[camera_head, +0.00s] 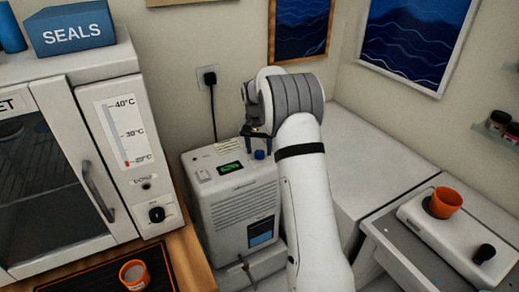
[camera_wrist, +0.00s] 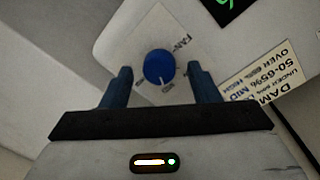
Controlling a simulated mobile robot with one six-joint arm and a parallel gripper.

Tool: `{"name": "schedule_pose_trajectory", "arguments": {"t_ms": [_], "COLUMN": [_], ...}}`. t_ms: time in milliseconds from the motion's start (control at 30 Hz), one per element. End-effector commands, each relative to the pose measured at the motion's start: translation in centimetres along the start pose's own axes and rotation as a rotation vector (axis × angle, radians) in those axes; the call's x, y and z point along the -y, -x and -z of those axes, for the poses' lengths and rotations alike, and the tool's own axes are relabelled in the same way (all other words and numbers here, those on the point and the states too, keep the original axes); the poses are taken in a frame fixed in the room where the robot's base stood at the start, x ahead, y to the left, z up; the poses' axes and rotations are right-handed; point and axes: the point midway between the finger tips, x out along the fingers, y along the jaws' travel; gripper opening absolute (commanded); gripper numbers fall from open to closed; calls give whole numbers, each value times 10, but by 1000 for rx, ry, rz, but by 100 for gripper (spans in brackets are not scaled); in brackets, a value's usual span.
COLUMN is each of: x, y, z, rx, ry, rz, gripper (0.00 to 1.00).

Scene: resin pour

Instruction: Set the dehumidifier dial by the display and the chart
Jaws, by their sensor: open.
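The white dehumidifier (camera_head: 240,205) stands on the floor by the back wall. Its small display (camera_head: 230,168) glows green on top; the digits are too small to read, and only a corner of the display (camera_wrist: 222,8) shows in the wrist view. The blue dial (camera_wrist: 159,67) has a white pointer line aimed toward the "MID" label; the dial also shows in the head view (camera_head: 260,154). The chart label (camera_wrist: 262,90) is partly cut off and reads "50-65% MID" and "OVER 65% HIGH". My gripper (camera_wrist: 161,75) is open, its fingers on either side of the dial, apparently not touching it.
A cabinet (camera_head: 160,150) with a thermometer scale and black knob stands left. An orange cup (camera_head: 134,274) sits on a dark mat. At right, an orange cup (camera_head: 444,202) stands on a white device. A power cord (camera_head: 212,105) hangs behind the dehumidifier.

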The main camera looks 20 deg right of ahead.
Motion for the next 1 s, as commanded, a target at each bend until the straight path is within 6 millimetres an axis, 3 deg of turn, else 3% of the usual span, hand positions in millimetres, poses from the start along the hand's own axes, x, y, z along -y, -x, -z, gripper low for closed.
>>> {"name": "schedule_pose_trajectory", "arguments": {"t_ms": [400,833,1000], "x": [1,0,-5], "y": [64,72,90], "z": [1,0,-21], "rx": [-4,-3,-19], "ry": [0,1,35], "rz": [2,2,13], "gripper": [55,55,55]}}
